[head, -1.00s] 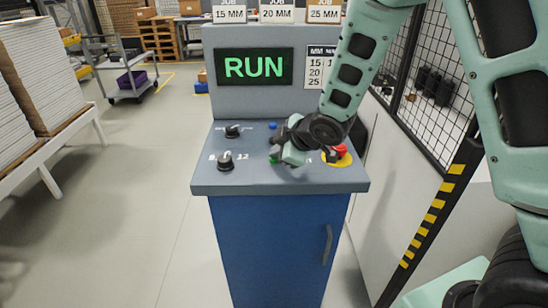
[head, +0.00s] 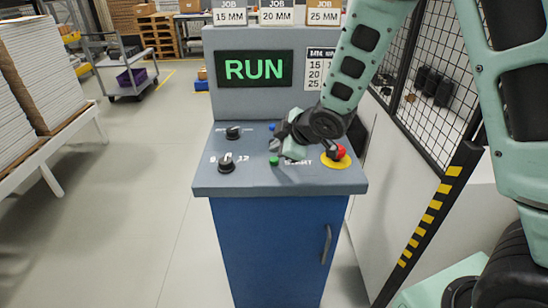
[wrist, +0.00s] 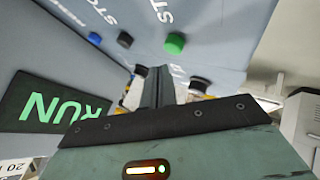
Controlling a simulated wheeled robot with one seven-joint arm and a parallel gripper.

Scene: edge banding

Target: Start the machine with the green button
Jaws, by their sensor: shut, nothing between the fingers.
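The green button (head: 274,161) stands on the sloped grey panel (head: 232,185) of the machine, left of the START lettering. It also shows in the wrist view (wrist: 174,43). The display (head: 255,68) reads RUN in green letters. My gripper (head: 275,144) is above the panel, just behind the green button and apart from it. In the wrist view its fingers (wrist: 158,78) are together and empty. A blue button (head: 272,127) lies just behind the gripper. The gripper hides part of the panel.
A red emergency knob on a yellow disc (head: 337,157) sits right of the gripper. Two black rotary knobs (head: 226,164) are on the panel's left. A mesh fence (head: 436,80) with a striped post stands at the right.

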